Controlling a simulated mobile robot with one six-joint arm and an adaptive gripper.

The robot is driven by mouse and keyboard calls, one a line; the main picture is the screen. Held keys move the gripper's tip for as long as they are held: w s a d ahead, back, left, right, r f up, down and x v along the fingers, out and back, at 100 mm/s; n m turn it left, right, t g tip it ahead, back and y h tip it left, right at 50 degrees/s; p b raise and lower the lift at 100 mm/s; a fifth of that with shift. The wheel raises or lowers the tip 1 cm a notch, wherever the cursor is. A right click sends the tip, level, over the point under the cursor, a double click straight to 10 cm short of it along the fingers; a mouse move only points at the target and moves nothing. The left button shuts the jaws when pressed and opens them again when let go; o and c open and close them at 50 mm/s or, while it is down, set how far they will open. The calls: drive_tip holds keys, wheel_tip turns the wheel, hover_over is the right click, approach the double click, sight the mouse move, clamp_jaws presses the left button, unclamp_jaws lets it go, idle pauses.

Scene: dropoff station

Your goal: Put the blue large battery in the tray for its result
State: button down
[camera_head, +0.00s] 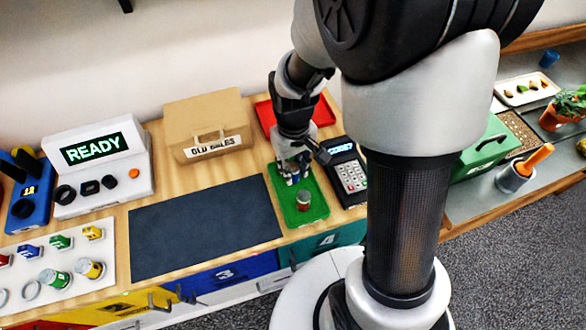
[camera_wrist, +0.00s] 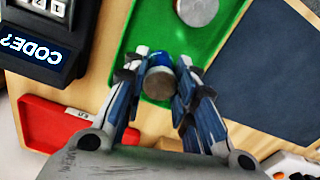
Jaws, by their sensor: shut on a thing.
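My gripper (camera_wrist: 160,88) is shut on the blue battery (camera_wrist: 158,81), whose round grey end and a bit of blue side show between the fingers in the wrist view. In the head view my gripper (camera_head: 293,175) is over the rear part of the green tray (camera_head: 318,211). I cannot tell whether the battery touches the tray floor. The green tray also shows in the wrist view (camera_wrist: 150,20). The red tray (camera_head: 265,116) lies behind it, and also shows in the wrist view (camera_wrist: 40,118). The tester (camera_head: 98,165) reads READY.
A battery with a metal top (camera_head: 304,199) stands in the green tray, in front of my gripper. A keypad (camera_head: 349,175) reading CODE? is close on the right. A dark mat (camera_head: 200,228) lies left, clear. A box marked OLD CELLS (camera_head: 208,125) stands behind the mat.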

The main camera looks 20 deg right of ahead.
sight(293, 166)
drive_tip(key=shift+f, duration=0.5)
drive_tip(key=shift+f, duration=0.15)
drive_tip(key=c, duration=1.3)
unclamp_jaws()
wheel_tip(293, 166, up, 12)
drive_tip(key=p, duration=0.4)
drive_tip(key=s+r+m+t, duration=0.2)
drive_tip(key=s+r+t, duration=0.2)
drive_tip(key=s+r, duration=0.9)
drive_tip(key=shift+s+t, duration=0.3)
drive_tip(key=shift+s, duration=0.55)
